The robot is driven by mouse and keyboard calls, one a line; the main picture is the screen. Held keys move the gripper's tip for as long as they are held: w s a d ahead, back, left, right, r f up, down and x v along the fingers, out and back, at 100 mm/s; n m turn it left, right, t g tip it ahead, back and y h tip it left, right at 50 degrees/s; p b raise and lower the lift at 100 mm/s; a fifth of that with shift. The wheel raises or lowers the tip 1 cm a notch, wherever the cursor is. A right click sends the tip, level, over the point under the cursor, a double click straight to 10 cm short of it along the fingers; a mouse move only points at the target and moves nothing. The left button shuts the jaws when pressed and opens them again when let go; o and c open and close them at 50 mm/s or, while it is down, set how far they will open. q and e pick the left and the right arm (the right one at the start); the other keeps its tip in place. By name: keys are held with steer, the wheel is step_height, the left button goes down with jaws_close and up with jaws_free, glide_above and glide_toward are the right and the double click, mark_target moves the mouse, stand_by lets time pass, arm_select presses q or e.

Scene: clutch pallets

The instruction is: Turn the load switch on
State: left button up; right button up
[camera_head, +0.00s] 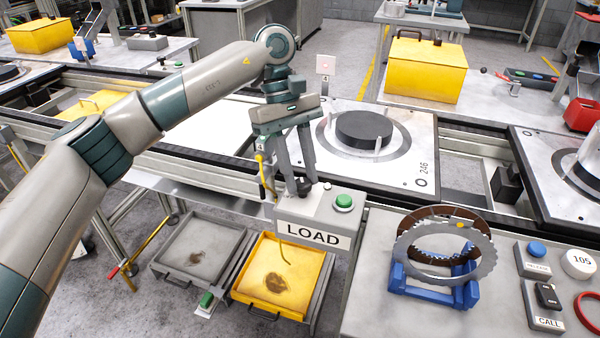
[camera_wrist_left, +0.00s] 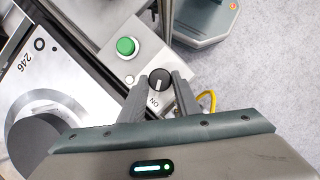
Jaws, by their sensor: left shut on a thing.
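The grey LOAD box (camera_head: 300,212) stands at the front edge of the line, with a green button (camera_head: 343,203) on its top. Its black rotary load switch (camera_wrist_left: 159,80) shows well in the left wrist view, with a pale pointer line and an "ON" label beside it on the gripper's side. My left gripper (camera_head: 303,190) comes down on the box from above. In the wrist view its two fingers lie on either side of the switch knob and are shut on it. In the head view the fingers partly hide the knob. My right gripper is not in view.
A blue stand with a toothed clutch ring (camera_head: 440,250) sits right of the box, near a call button panel (camera_head: 542,305). A pallet (camera_head: 413,150) with a dark disc lies behind. A yellow tray (camera_head: 270,295) and a grey tray (camera_head: 200,240) are below.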

arm_select(q)
steer(key=o, duration=1)
steer(key=shift+w+r, duration=0.15)
steer(key=shift+r, duration=0.25)
steer(key=shift+v, duration=8.3)
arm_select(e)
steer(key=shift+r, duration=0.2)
arm_select(q)
steer(key=shift+a+f, duration=0.1)
